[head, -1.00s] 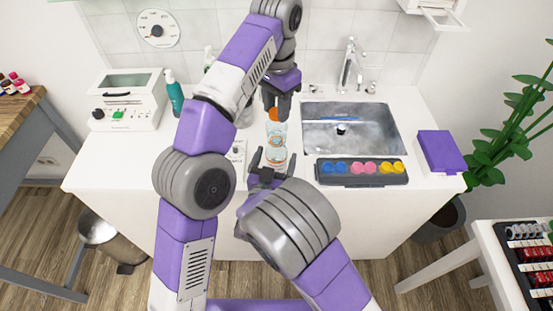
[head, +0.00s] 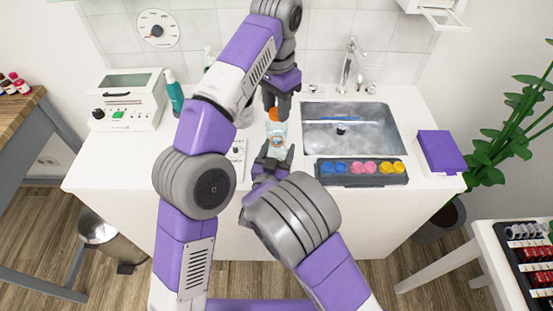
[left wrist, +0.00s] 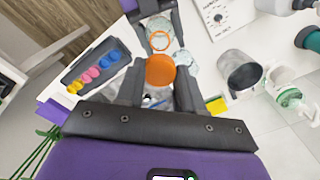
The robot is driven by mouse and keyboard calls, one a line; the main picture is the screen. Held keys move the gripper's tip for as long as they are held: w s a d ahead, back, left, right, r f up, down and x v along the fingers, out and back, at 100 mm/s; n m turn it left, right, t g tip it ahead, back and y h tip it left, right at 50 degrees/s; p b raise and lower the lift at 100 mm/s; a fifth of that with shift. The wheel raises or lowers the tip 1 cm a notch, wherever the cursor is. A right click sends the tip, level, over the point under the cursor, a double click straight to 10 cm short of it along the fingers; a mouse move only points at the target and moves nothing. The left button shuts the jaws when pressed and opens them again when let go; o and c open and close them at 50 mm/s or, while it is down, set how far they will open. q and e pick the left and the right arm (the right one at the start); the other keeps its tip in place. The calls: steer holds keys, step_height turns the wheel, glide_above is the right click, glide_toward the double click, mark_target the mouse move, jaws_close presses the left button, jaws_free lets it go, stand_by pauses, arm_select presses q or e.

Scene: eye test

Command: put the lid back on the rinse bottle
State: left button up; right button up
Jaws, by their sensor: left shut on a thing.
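The orange lid (head: 273,114) is held between the fingertips of my left gripper (head: 273,106). In the left wrist view the lid (left wrist: 160,71) shows as a flat orange disc between the two dark fingers. The clear rinse bottle (head: 277,143), with an orange ring on it, is between the fingers of my right gripper (head: 276,159), below the lid in the head view. In the left wrist view the bottle (left wrist: 159,33) shows just beyond the lid, flanked by the right fingers. I cannot tell the exact gap between lid and bottle.
A sink (head: 350,130) and a dark tray of coloured cups (head: 362,172) lie right of the grippers. A purple box (head: 441,151) is farther right. A white device (head: 128,100) and teal bottle (head: 175,98) stand left. A metal cup (left wrist: 239,72) stands near the left gripper.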

steer(key=c, duration=0.4)
arm_select(q)
steer(key=shift+f, duration=2.5)
steer(key=shift+f, duration=0.85)
steer(key=shift+f, duration=0.55)
